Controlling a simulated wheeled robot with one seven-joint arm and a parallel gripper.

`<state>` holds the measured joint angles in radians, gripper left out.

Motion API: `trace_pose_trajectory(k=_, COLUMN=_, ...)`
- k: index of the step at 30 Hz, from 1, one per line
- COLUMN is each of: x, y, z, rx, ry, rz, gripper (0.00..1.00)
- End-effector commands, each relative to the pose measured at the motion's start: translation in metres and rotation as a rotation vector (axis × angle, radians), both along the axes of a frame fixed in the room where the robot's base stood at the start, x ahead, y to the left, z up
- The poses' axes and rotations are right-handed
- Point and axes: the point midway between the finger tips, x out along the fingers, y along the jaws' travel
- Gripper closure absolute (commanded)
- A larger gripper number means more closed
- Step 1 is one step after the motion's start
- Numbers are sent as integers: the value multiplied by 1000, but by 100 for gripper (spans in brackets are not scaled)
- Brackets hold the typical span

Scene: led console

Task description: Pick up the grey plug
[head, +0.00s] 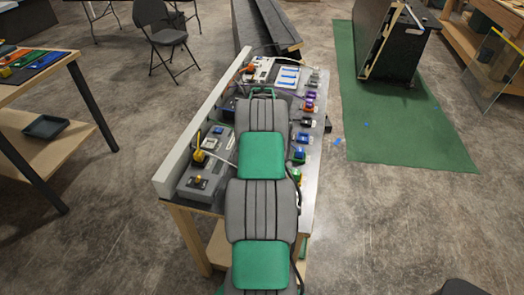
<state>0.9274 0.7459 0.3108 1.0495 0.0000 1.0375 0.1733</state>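A small grey piece (314,77), which looks like the grey plug, stands near the far right corner of the console table (318,150). It is too small to see in detail. My arm stretches from the bottom of the head view over the middle of the table. My gripper (262,93) is at the far end of the arm, left of and nearer than the grey piece, and apart from it. Its fingers are hidden or too small to make out.
Purple (310,96), black (306,122) and blue (301,138) pieces line the table's right side. A white panel (288,78) lies at the back. A raised pale board (205,125) edges the left. A yellow-topped device (199,157) stands front left. My arm covers the middle.

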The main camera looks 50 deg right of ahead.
Motion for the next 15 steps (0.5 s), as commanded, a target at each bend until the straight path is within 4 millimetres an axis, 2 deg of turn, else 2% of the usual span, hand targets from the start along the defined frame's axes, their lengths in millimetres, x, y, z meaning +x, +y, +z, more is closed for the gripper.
trace_pose_trajectory(k=7, x=0, y=0, z=-5, rx=-2, ry=-1, rz=1, gripper=47)
trace_pose_trajectory(k=15, x=0, y=0, z=-4, rx=-2, ry=-1, rz=1, gripper=69)
